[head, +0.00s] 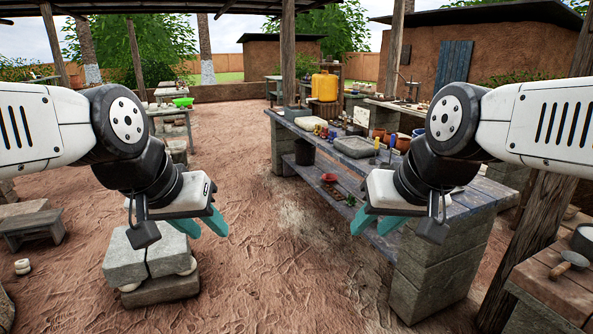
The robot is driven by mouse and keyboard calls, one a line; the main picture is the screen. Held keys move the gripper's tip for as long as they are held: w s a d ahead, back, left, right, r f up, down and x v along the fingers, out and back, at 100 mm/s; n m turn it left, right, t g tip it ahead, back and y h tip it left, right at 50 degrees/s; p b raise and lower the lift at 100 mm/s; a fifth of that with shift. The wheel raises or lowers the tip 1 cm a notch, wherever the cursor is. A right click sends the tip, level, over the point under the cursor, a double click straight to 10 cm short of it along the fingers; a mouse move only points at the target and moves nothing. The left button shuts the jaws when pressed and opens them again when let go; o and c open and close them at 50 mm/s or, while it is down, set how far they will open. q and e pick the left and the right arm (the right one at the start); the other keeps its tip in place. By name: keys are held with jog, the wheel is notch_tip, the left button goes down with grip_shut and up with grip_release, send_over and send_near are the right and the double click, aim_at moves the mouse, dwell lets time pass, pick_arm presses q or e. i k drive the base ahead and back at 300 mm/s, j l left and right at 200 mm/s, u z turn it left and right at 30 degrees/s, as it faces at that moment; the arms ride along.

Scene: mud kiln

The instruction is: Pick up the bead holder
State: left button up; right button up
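I cannot pick out the bead holder for certain; the small items on the long table (478,200) are too small to tell apart. My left gripper (209,230) hangs over the ground left of the table, its teal fingers apart and empty. My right gripper (370,230) is in front of the table's near end, its teal fingers also apart and empty. My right arm hides part of the tabletop.
Stacked grey blocks (130,262) stand below my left gripper. A wooden post (528,250) and a small wooden table (560,290) are at right. Bare ground lies in the middle.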

aim_at(324, 135)
jog(key=i, duration=2.3)
jog(key=i+z, duration=0.1)
jog(key=i, duration=0.55)
jog(key=i+j+z, duration=0.15)
jog(key=i, duration=0.5)
jog(key=i+j+z, duration=0.1)
jog(key=i, duration=0.5)
jog(key=i+j+z, duration=0.35)
jog(key=i, duration=0.2)
jog(key=i+j+z, duration=0.4)
jog(key=i, duration=0.15)
